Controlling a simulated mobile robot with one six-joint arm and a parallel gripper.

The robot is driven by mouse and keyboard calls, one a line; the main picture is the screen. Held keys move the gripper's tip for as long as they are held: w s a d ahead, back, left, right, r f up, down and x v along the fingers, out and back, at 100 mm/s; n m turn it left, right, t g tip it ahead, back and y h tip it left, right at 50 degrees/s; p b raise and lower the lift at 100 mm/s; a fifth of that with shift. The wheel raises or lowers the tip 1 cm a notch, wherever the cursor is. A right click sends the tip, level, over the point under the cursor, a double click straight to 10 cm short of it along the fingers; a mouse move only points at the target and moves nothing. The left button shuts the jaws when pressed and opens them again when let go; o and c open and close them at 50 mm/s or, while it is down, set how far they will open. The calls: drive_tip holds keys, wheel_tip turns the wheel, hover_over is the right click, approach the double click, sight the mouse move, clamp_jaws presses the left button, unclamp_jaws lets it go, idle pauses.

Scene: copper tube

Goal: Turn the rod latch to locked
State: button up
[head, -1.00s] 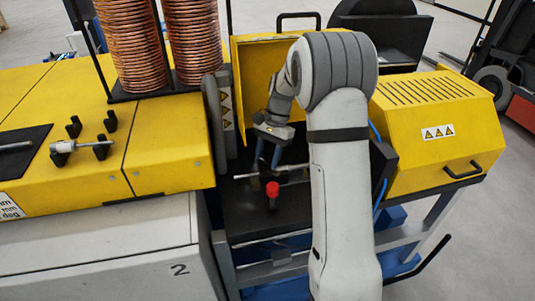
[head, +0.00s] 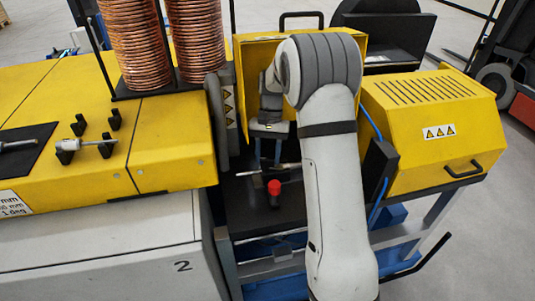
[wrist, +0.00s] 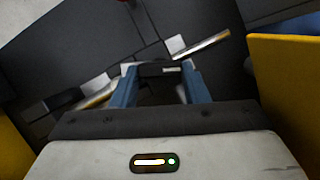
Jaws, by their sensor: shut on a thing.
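My gripper (head: 267,167) reaches down over the dark worktop of the machine. In the wrist view its two blue fingers (wrist: 160,75) are closed on a small dark piece, which I take to be the rod latch (wrist: 160,67). A thin metal rod (wrist: 205,42) runs out on both sides of the fingers, slanting up to the right in the wrist view. In the head view the rod (head: 248,173) shows left of the fingers. The fingers and arm hide much of the latch, and its exact angle is unclear.
A red knob (head: 274,187) stands on the worktop just in front of the fingers. An open yellow guard (head: 245,70) rises behind, and a yellow vented cover (head: 435,130) is at right. Copper coils (head: 135,45) stand at left.

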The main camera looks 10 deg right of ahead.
drive_tip(key=shift+w, duration=0.1)
drive_tip(key=o, duration=1)
drive_tip(key=shift+r, duration=0.15)
